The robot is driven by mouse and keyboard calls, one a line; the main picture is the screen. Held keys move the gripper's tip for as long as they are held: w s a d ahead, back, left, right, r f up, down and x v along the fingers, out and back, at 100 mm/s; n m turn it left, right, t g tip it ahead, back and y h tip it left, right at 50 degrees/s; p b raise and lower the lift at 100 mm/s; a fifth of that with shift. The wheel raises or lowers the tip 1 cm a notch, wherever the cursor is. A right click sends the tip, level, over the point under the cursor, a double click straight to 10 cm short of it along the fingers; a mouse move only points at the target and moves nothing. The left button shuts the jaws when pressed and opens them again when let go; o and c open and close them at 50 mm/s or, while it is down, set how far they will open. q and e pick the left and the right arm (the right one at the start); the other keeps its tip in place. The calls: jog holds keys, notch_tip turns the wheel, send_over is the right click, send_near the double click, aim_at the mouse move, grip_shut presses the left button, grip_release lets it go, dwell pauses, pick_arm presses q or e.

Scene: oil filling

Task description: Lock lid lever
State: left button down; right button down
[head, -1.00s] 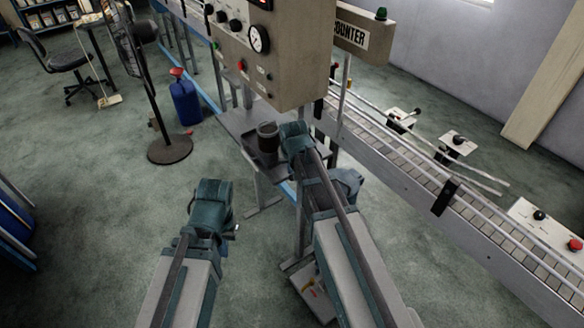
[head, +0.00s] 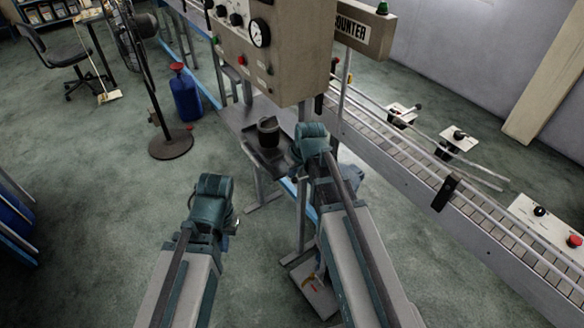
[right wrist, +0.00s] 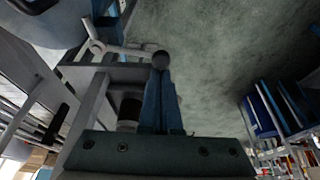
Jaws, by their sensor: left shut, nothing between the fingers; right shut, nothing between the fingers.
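In the right wrist view, a pale metal lever (right wrist: 122,49) with a dark ball knob (right wrist: 161,59) at its end comes in from a hub at the upper left. My right gripper (right wrist: 160,76) is shut and empty, its blue fingers together. The fingertips overlap the lower edge of the knob; I cannot tell whether they touch it. In the head view the lever cannot be made out, and my right fingers are hidden behind my arm. My left gripper (head: 232,222) is low over open floor, apart from any equipment, shut and mostly hidden by its wrist.
A dark pot (head: 268,131) stands on a low metal table beside my right arm. The control box (head: 275,65) hangs above it. The conveyor (head: 400,150) runs along the right. A fan (head: 168,145) and a blue can (head: 186,97) stand at the left. The floor between is clear.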

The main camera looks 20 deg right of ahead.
jog(key=s+n, duration=0.2)
jog(key=shift+d+n+y, duration=0.2)
jog(key=shift+n+y, duration=0.2)
jog(key=shift+s+d+n+g+y, duration=0.25)
jog(key=shift+s+d+n, duration=0.2)
jog(key=shift+s+n, duration=0.3)
jog(key=shift+s+d+n+g+y, duration=0.15)
jog(key=shift+s+d+n+g, duration=0.2)
jog(key=shift+s+n, duration=0.35)
jog(key=shift+s+d, duration=0.1)
jog(key=shift+d, duration=0.05)
